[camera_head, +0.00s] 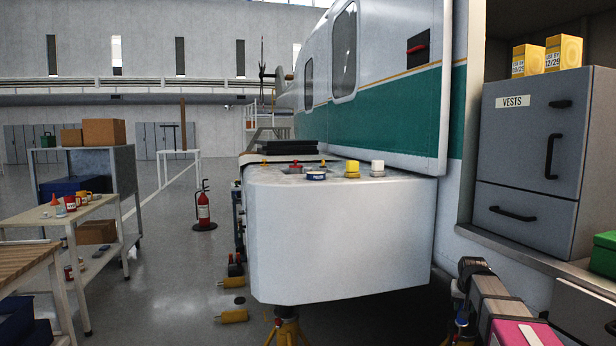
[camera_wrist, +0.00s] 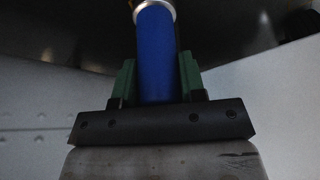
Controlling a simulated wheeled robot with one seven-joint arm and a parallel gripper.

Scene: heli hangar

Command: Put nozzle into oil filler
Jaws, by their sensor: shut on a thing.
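My gripper (camera_wrist: 158,88) shows in the wrist view with its two green fingers shut on a blue cylinder (camera_wrist: 157,55) with a silver ring at its far end. This looks like the nozzle's grip; its tip is hidden beyond the top of the view. In the head view, the top of the white helicopter side pod carries a red fitting (camera_head: 296,168), a dark blue one (camera_head: 316,175), a yellow one (camera_head: 352,168) and a whitish one (camera_head: 378,168). I cannot tell which is the oil filler.
The white pod (camera_head: 340,240) fills the middle. A grey vests cabinet (camera_head: 530,140) stands at the right. A small table (camera_head: 85,222) with cups and a grey cart (camera_head: 122,165) stand at the left. A fire extinguisher (camera_head: 204,208) stands on open floor.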

